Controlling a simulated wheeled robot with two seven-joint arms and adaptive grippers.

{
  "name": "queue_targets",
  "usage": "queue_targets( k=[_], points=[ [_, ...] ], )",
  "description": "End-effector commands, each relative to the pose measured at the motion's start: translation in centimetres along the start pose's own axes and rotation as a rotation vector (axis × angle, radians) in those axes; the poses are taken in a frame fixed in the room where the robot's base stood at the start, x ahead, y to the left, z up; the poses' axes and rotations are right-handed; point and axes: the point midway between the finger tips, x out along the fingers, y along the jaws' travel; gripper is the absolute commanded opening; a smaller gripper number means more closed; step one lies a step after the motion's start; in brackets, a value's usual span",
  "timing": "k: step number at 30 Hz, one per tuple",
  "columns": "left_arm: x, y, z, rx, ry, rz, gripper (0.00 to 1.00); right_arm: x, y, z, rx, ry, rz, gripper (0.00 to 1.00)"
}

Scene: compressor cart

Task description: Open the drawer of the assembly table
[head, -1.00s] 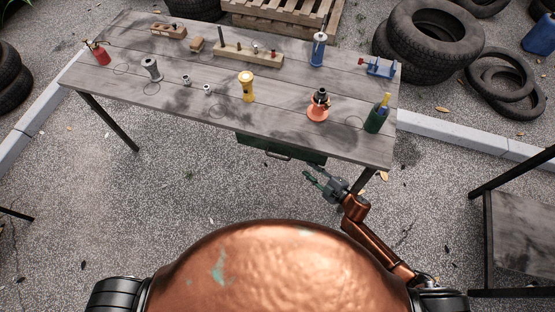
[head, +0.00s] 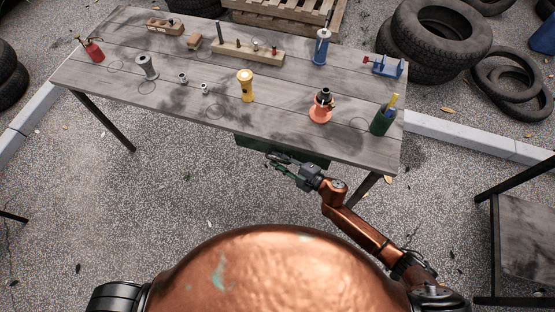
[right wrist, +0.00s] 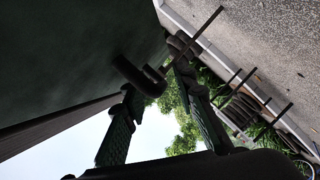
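The assembly table (head: 130,100) has a dark green drawer (head: 312,158) under its front edge, which looks closed. My right gripper (head: 272,161) is at the drawer's front, just below the tabletop edge. In the right wrist view my right gripper (right wrist: 155,95) has its two green-padded fingers spread apart. The dark drawer handle (right wrist: 140,76) shows near and between the fingertips, by the green drawer front (right wrist: 70,55). I cannot tell whether a finger touches it. In the head view the gripper covers the handle. My left gripper is not in view.
On the tabletop stand a yellow flashlight (head: 246,86), an orange-based part (head: 321,107), a green cup (head: 381,122), a blue pump-like tool (head: 321,46) and a wooden block (head: 248,53). A second table (head: 525,230) is at the right. The ground before the drawer is clear.

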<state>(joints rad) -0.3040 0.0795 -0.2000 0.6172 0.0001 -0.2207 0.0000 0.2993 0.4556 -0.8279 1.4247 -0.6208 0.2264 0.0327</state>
Motion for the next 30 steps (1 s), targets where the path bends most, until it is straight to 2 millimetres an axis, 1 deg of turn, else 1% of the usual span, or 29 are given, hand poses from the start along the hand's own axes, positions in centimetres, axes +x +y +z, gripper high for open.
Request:
queue_targets(
  k=[6,7,18,30],
  points=[
    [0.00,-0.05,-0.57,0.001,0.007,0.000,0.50,0.09,0.01,-0.03,0.000,0.000,-0.001,0.26],
    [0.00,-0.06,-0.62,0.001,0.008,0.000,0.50,0.09,0.01,-0.04,0.000,0.001,-0.001,0.25],
    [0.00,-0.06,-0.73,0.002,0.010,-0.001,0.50,0.10,0.01,-0.05,-0.001,0.001,-0.001,0.00],
    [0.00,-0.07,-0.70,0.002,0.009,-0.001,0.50,0.09,0.01,-0.03,0.000,0.001,-0.001,0.00]
  ],
)
